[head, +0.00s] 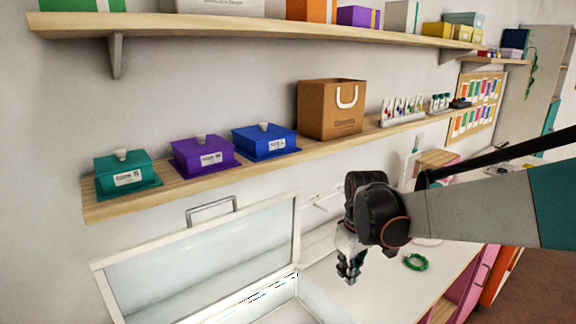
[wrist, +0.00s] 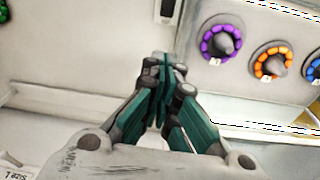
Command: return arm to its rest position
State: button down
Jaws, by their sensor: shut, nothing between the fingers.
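My gripper (head: 349,272) hangs at the end of my arm, which reaches in from the right in the head view. It points down above the white counter, to the right of the white-framed glass lid (head: 205,262). In the wrist view the green-padded fingers of my gripper (wrist: 165,70) are together with nothing between them. A green bead ring (head: 415,262) lies on the counter to the right of the gripper, apart from it.
A wooden shelf (head: 215,190) at the back holds green (head: 127,173), purple (head: 203,154) and blue (head: 265,141) boxes and a brown bag (head: 331,110). The wrist view shows purple (wrist: 221,40) and orange (wrist: 272,63) bead rings around dark knobs. Counter near the gripper looks mostly clear.

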jog(key=s+d+m+t+b, duration=0.2)
jog(key=s+m+t, duration=0.1)
jog(key=s, duration=0.7)
jog(key=s+d+r+m+t+b, duration=0.1)
jog(key=s+d+m+t+b, duration=0.1)
jog(key=s, duration=0.8)
jog(key=shift+s+r+m+t, duration=0.3)
jog(key=shift+s+m+t, duration=0.1)
jog(key=shift+m+t, duration=0.15)
